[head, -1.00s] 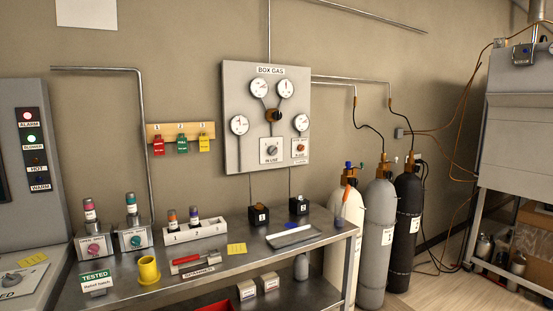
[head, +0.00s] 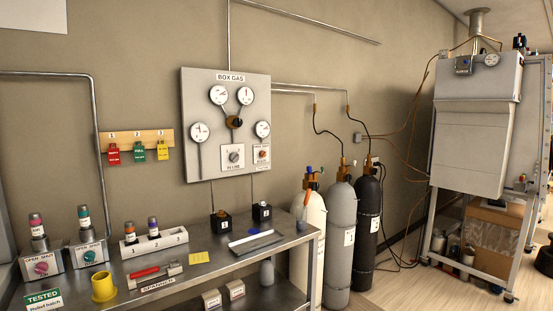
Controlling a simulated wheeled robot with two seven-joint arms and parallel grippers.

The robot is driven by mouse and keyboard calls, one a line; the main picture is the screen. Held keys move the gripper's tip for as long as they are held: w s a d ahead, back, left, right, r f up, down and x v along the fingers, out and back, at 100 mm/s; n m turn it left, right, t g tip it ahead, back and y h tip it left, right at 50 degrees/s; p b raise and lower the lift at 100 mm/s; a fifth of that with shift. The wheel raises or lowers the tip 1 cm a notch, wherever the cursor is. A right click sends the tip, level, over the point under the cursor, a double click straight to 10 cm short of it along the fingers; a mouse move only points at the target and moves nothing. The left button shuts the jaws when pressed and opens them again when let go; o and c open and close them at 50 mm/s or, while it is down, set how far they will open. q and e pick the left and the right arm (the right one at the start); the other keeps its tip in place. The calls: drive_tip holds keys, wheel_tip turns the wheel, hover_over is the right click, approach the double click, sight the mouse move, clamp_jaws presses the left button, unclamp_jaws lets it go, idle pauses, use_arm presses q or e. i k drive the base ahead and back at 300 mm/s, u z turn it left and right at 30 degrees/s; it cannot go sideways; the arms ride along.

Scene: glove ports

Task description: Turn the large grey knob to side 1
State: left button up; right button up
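The large grey knob (head: 233,156) is on a small white plate low on the grey BOX GAS panel (head: 196,90), on the wall behind the bench. The plate has a label under the knob, too small to read surely. Which side the knob points to I cannot tell at this size. A smaller reddish knob (head: 262,154) is on another plate to its right, and several round gauges (head: 219,95) are above and beside it. Neither of my grippers is in view.
A metal bench (head: 210,268) stands below the panel, with a yellow cup (head: 104,287), a red-handled spanner (head: 145,272) and two black blocks (head: 221,223) on it. Gas cylinders (head: 341,235) stand at its right end. Open floor lies right of them, before a grey cabinet (head: 470,150).

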sight(234, 157)
drive_tip(key=z, duration=0.7)
drive_tip(key=i, duration=0.7)
drive_tip(key=z, duration=0.55)
drive_tip(key=i, duration=0.75)
drive_tip(key=u, duration=0.7)
drive_tip(key=i, duration=0.65)
drive_tip(key=u, duration=0.65)
